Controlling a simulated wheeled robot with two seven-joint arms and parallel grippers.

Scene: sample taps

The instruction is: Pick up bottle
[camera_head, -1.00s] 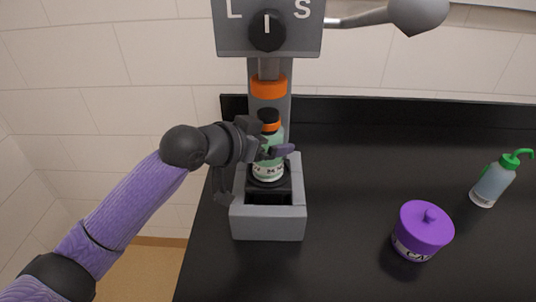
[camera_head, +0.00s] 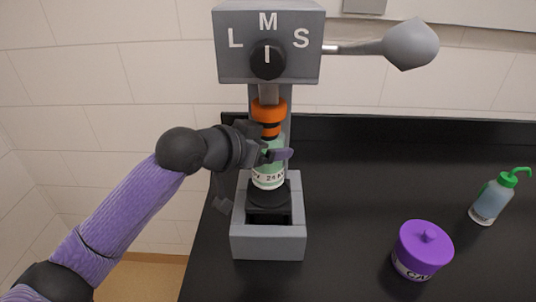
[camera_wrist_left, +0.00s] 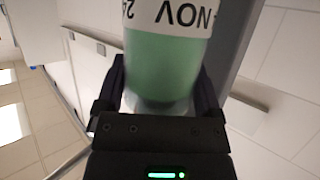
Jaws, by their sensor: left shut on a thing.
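The bottle (camera_head: 268,173) is pale green with a white label, an orange ring and a dark cap. It stands upright just above the black support of the tap stand, its top close under the orange nozzle (camera_head: 268,108). My left gripper (camera_head: 276,154) is shut on the bottle from the left side. In the left wrist view the bottle (camera_wrist_left: 165,65) sits between the two dark fingers, with part of its label showing. The gripper covers part of the bottle's upper body in the head view. My right gripper is not in view.
The grey tap stand (camera_head: 268,247) has a box with a dial (camera_head: 267,59) above and a lever (camera_head: 410,45) at right. A purple lidded jar (camera_head: 424,248) and a green-capped wash bottle (camera_head: 492,198) stand on the black counter (camera_head: 350,190). Counter between stand and jar is clear.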

